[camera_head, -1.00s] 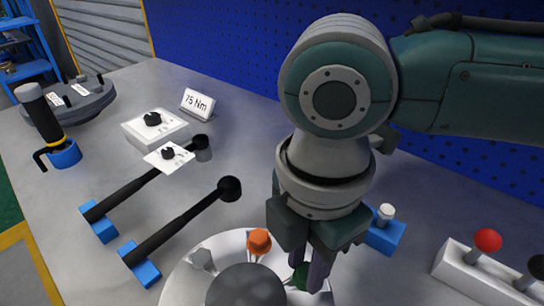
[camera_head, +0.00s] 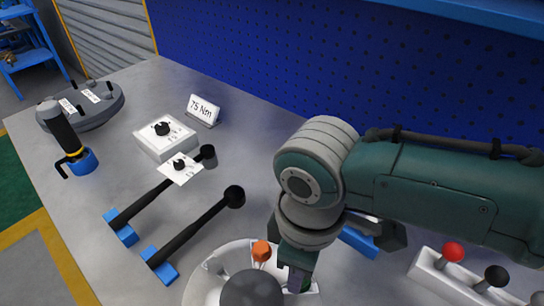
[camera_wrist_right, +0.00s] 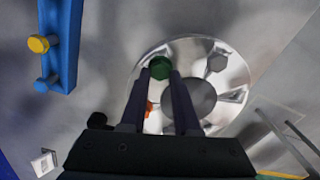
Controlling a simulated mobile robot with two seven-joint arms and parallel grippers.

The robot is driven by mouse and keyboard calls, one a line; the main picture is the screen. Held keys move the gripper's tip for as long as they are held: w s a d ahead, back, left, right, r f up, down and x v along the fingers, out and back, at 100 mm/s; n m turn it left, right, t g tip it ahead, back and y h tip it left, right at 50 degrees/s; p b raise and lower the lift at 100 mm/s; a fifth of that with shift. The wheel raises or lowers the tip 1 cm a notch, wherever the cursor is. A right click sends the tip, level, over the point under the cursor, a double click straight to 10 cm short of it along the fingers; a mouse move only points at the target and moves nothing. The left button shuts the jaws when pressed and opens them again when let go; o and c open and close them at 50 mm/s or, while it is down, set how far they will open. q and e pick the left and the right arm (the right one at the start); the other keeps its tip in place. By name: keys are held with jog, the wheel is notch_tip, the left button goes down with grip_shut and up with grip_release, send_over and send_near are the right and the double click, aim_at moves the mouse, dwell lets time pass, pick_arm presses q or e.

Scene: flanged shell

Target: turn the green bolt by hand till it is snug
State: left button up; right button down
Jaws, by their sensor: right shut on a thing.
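The green bolt (camera_wrist_right: 160,67) sits on the round, shiny flanged shell (camera_wrist_right: 232,96). In the head view the green bolt (camera_head: 305,284) is mostly hidden behind my right gripper (camera_head: 297,278). In the head view the shell (camera_head: 207,288) shows at the bottom edge, with an orange bolt (camera_head: 261,251) to the left of my right gripper. A grey bolt head (camera_wrist_right: 217,63) is also on the shell. My left gripper is not in view.
A white block with red (camera_head: 453,251) and black knobs is at right.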

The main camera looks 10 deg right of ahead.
jog(key=shift+w+a+r+m+p, duration=0.1)
jog(key=shift+m+p, duration=0.25)
jog(key=shift+m, duration=0.45)
jog(key=shift+r+m+p, duration=0.1)
jog(key=shift+m+p, duration=0.2)
jog(key=shift+m, duration=0.5)
jog(key=shift+f, duration=0.1)
jog(key=c, duration=0.6)
grip_release()
jog(key=shift+c, duration=0.2)
notch_tip(320, 180, up, 10)
jog(key=p, duration=0.3)
jog(key=shift+f, duration=0.1)
